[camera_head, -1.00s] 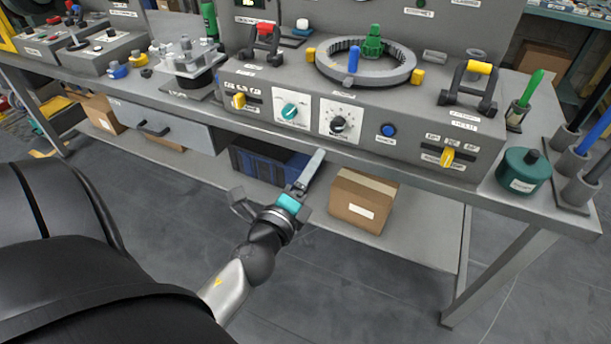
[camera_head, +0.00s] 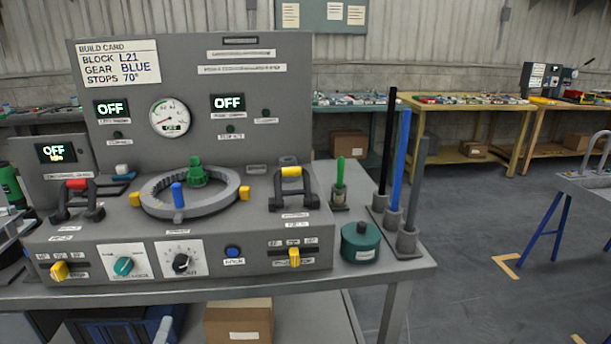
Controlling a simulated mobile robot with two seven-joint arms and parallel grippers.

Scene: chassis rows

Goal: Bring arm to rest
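No gripper and no arm of mine shows in the current head view. The grey chassis console (camera_head: 110,240) stands on the workbench at the left. It carries a ring gear (camera_head: 155,207) with a blue peg (camera_head: 178,195) and a green part (camera_head: 197,173). A red-topped handle (camera_head: 77,197) stands left of the ring and a yellow-topped handle (camera_head: 291,188) right of it. Yellow sliders (camera_head: 59,271) (camera_head: 294,257), a teal knob (camera_head: 124,266), a black knob (camera_head: 181,263) and a blue button (camera_head: 233,252) line the front. The displays (camera_head: 114,109) read OFF.
A green jar (camera_head: 360,243), a green-handled tool (camera_head: 340,182) and upright black, blue and grey rods (camera_head: 402,170) stand at the bench's right end. A cardboard box (camera_head: 239,321) and blue crate (camera_head: 120,326) sit below. Open floor (camera_head: 470,260) lies to the right.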

